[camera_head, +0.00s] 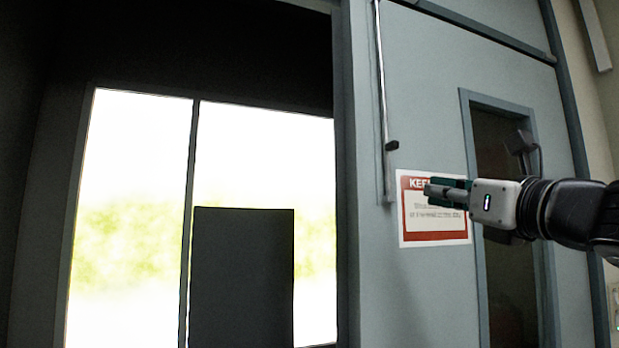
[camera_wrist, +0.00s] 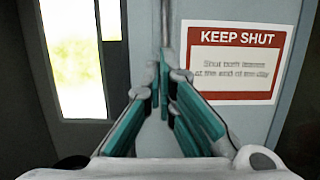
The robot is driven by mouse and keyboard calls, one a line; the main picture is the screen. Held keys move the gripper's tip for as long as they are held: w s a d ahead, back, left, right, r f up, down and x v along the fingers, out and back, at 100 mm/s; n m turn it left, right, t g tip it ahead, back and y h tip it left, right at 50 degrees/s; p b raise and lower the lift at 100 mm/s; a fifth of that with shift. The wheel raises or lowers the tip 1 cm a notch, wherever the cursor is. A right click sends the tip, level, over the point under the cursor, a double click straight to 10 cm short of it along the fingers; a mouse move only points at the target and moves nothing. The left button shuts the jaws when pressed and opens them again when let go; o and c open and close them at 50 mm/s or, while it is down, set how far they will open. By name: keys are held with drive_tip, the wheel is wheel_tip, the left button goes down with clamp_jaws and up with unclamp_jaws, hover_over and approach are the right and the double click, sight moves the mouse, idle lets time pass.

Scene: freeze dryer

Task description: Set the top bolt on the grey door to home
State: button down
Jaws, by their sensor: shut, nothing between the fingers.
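The grey door (camera_head: 431,62) stands at the right in the head view, with a red and white "KEEP SHUT" sign (camera_head: 445,230). The top bolt is a thin upright rod (camera_head: 381,75) near the door's left edge, with a small dark knob (camera_head: 392,145) towards its lower end. My gripper (camera_head: 428,190) is shut and empty, pointing left in front of the sign, right of and lower than the knob in the picture. In the wrist view, the green-padded fingers (camera_wrist: 161,88) overlap the lower part of the rod (camera_wrist: 165,35); the knob cannot be made out there.
A narrow dark window (camera_head: 505,290) with a grey frame is in the door, behind my arm. Left of the door is a dark opening with bright glass panes (camera_head: 135,180) and a dark upright panel (camera_head: 242,275). The space left of my gripper looks clear.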

drive_tip(key=x, duration=1)
drive_tip(key=shift+p, duration=0.4)
drive_tip(key=shift+s+r+p, duration=0.1)
drive_tip(key=shift+r+p, duration=0.9)
drive_tip(key=shift+r, duration=1)
